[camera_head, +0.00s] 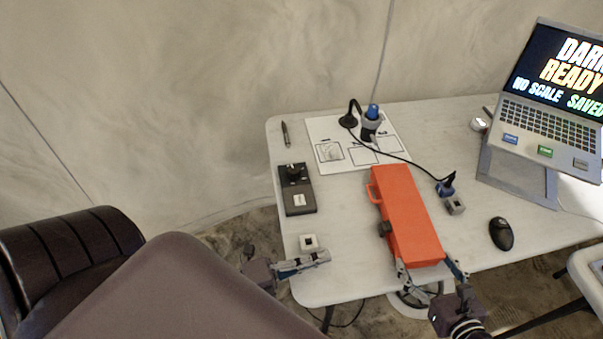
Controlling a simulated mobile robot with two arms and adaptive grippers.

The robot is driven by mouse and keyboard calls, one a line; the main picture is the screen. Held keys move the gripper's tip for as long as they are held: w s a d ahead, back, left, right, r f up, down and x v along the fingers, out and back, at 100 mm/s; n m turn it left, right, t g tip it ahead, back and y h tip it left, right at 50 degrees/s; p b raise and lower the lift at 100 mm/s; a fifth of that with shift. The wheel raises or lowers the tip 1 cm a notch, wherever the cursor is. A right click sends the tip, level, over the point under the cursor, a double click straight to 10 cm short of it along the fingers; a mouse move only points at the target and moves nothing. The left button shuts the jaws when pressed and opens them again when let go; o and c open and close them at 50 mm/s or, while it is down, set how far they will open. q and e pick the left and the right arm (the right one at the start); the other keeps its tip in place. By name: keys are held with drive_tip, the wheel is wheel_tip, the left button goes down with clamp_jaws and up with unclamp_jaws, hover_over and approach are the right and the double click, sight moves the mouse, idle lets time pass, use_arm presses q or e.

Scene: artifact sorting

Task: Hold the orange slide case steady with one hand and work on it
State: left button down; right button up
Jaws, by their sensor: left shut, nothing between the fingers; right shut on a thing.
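The orange slide case (407,215) lies lengthwise on the white table, with a handle at its far left corner and a small dark part on its left side. My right gripper (424,263) is at the case's near end, with a finger toward each side, shut on the case. My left gripper (324,257) is shut and empty at the table's near left edge.
A black device (297,190) stands left of the case. A white printed sheet (327,133) with a blue-topped instrument (371,123) lies behind. A laptop (549,105) on a stand and a mouse (501,233) are right.

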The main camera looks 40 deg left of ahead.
use_arm(q)
drive_tip(key=shift+v, duration=2.25)
use_arm(e)
drive_tip(key=shift+w+d, duration=0.1)
use_arm(q)
drive_tip(key=shift+d, duration=0.1)
use_arm(e)
drive_tip(key=o, duration=1.8)
drive_tip(key=shift+o, duration=0.2)
